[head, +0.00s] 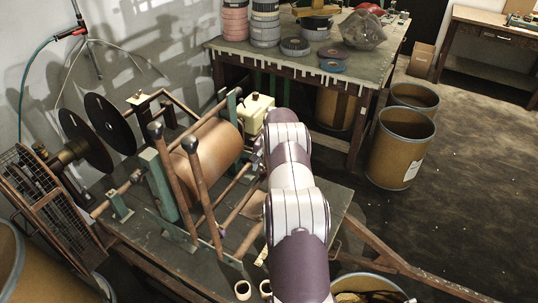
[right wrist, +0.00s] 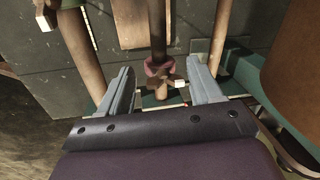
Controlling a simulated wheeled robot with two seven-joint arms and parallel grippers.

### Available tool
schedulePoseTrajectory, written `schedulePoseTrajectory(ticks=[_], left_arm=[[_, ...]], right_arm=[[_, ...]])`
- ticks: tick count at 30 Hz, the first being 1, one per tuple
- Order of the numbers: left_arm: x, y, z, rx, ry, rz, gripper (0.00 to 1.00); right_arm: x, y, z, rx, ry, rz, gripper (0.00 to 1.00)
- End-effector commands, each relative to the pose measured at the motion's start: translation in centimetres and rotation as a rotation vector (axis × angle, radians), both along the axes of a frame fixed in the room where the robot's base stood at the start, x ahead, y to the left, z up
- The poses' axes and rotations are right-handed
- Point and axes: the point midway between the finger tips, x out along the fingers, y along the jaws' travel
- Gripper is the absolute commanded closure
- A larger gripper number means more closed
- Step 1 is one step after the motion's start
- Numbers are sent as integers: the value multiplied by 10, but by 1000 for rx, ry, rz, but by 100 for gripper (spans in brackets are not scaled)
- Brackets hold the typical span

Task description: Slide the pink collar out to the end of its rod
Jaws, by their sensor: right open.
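The pink collar (right wrist: 155,68) sits around a brown rod (right wrist: 158,28) in the right wrist view, beside a small brown star-shaped piece (right wrist: 168,80) on the same line. My right gripper (right wrist: 162,68) is open. Its two grey fingers stand apart, one on each side of the collar, with gaps between them and it. In the head view my right arm reaches over the winding bench and hides much of what lies beneath it. I cannot surely pick out the collar there. My left gripper is not in view.
The winding bench (head: 155,232) carries a large brown roller (head: 213,155), two upright levers with dark knobs (head: 197,185) and black discs (head: 110,122). Other rods run beside the collar's rod. A table with tape rolls (head: 235,20) and brown drums (head: 402,150) stand behind.

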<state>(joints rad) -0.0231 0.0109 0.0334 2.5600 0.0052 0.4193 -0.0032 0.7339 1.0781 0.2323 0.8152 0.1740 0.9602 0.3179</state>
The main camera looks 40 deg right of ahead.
Motion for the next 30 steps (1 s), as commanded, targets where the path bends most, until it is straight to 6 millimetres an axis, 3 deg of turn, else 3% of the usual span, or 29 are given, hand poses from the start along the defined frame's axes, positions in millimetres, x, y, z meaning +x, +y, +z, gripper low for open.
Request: schedulePoseTrajectory(ticks=[1,6,12,17,30], left_arm=[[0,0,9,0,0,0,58],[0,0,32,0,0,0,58],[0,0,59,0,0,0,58],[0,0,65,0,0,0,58],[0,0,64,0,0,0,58]], right_arm=[[-2,-1,16,-1,0,-1,36],[-8,-4,57,1,-1,-1,36],[-15,-7,93,1,1,-3,36],[-17,-8,103,2,0,-2,36],[-17,-8,102,2,0,-2,36]])
